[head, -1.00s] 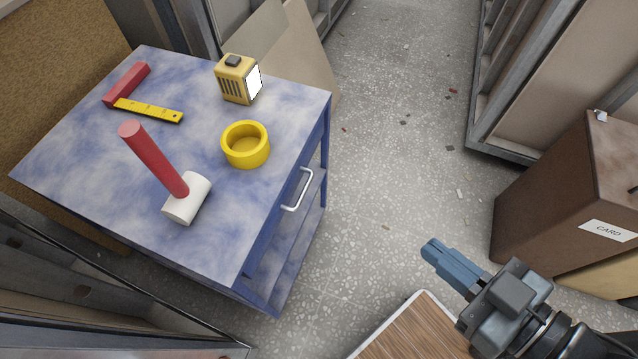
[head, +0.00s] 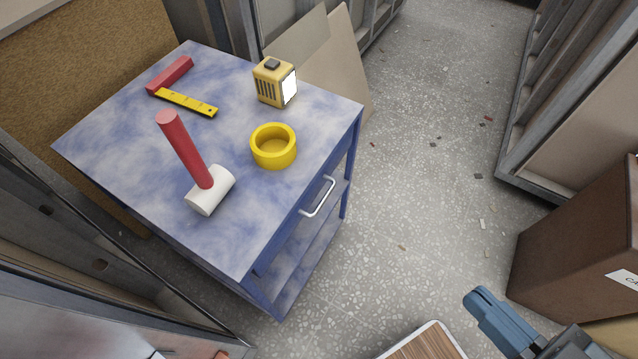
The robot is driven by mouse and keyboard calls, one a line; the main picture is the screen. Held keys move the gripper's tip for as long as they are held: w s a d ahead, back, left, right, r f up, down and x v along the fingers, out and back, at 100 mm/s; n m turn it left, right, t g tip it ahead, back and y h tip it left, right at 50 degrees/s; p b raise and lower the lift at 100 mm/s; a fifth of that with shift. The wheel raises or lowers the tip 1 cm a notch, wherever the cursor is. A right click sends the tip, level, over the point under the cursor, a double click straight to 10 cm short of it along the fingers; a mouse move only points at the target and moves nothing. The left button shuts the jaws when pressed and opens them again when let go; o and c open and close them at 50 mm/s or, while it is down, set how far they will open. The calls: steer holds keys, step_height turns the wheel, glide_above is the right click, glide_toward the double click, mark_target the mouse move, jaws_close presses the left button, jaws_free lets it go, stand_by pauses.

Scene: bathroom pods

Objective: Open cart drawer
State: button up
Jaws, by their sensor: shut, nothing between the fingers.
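The blue cart (head: 225,225) stands left of centre, with a mottled blue-white top. Its drawer (head: 292,228) is on the right-hand side under the top and looks closed. The silver bar handle (head: 318,197) sticks out from the drawer front. My gripper (head: 476,299) is at the lower right, shut and empty. It is well apart from the handle, to the right and nearer to me in the picture. Part of my gripper is cut off by the bottom edge.
On the cart top are a mallet (head: 188,150), a yellow ring (head: 273,146), a yellow box (head: 274,82), a yellow rule (head: 187,102) and a red block (head: 170,75). A brown carton (head: 580,240) stands at right.

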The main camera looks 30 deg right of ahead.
steer(key=shift+o, duration=0.6)
steer(key=shift+w+d+f, duration=0.1)
steer(key=shift+f, duration=0.25)
steer(key=o, duration=0.5)
steer(key=w+d+f+m+g+b, duration=0.1)
steer(key=w+d+f+m+g, duration=0.1)
steer(key=f, duration=0.8)
steer(key=w+d+f+m+g+b, duration=0.2)
steer(key=w+f, duration=0.1)
steer(key=f, duration=0.7)
steer(key=shift+m, duration=0.4)
steer(key=w+f+m+g+y+b, duration=0.2)
steer(key=w+f+m+y+b, duration=0.3)
steer(key=w+f, duration=0.8)
steer(key=w+d+r+n+y, duration=0.2)
steer(key=w+r+y, duration=0.65)
steer(key=w, duration=0.25)
steer(key=x, duration=0.7)
steer(key=shift+m+t+h, duration=0.3)
steer(key=shift+t+h, duration=0.05)
steer(key=shift+t, duration=0.05)
steer(key=shift+d+f, duration=0.1)
steer(key=shift+f, duration=0.05)
steer(key=shift+c, duration=0.4)
jaws_close()
